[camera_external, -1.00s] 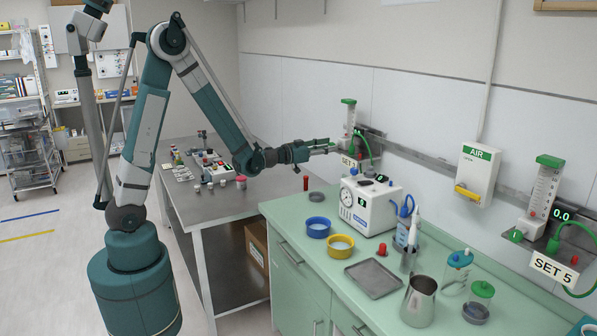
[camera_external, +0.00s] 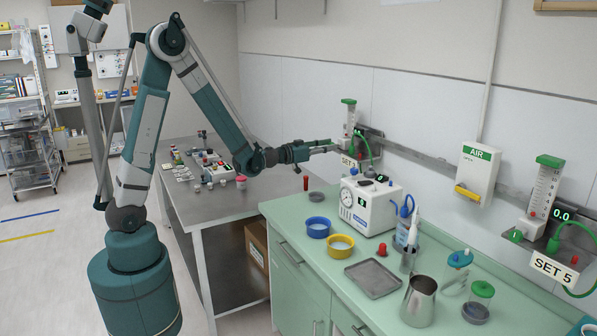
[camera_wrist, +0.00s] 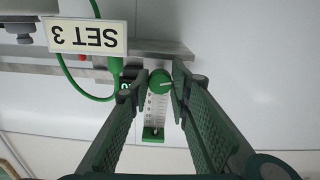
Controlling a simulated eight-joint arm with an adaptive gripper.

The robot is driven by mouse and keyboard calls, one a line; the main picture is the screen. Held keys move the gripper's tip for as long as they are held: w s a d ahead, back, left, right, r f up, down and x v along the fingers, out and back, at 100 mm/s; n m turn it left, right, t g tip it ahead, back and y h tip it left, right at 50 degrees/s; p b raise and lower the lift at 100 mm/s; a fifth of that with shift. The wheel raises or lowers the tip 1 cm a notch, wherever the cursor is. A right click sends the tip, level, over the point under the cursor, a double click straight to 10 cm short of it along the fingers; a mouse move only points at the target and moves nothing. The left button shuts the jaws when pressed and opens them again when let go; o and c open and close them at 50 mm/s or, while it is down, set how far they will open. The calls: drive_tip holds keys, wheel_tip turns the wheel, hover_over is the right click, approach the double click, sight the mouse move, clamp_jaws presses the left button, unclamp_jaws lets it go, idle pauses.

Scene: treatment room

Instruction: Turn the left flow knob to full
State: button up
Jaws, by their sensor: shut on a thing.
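The left flowmeter (camera_external: 348,118), a white scaled tube with a green cap, hangs on the wall rail above a plate marked SET 3 (camera_external: 349,161). In the wrist view this label (camera_wrist: 87,37) appears upside down. The left flow knob (camera_wrist: 161,82) is round and green with a white pointer line, which slants up to the left in that view. My gripper (camera_external: 332,147) reaches the flowmeter from the left. In the wrist view, my gripper's fingertips (camera_wrist: 160,77) stand on either side of the knob, shut on it. The small display beside it is mostly hidden by a finger.
A second flowmeter (camera_external: 543,190) with a display reading 0.0 and a SET 5 plate hangs at the right. A white device (camera_external: 368,207) stands on the green counter (camera_external: 330,265) below my gripper. A green hose (camera_wrist: 75,80) loops beside the knob.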

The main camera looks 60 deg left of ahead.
drive_tip(key=n+b, duration=0.4)
drive_tip(key=n, duration=2.8)
drive_tip(key=shift+r+b, duration=0.15)
drive_tip(key=shift+b, duration=0.15)
drive_tip(key=o, duration=0.9)
drive_tip(key=shift+s, duration=0.15)
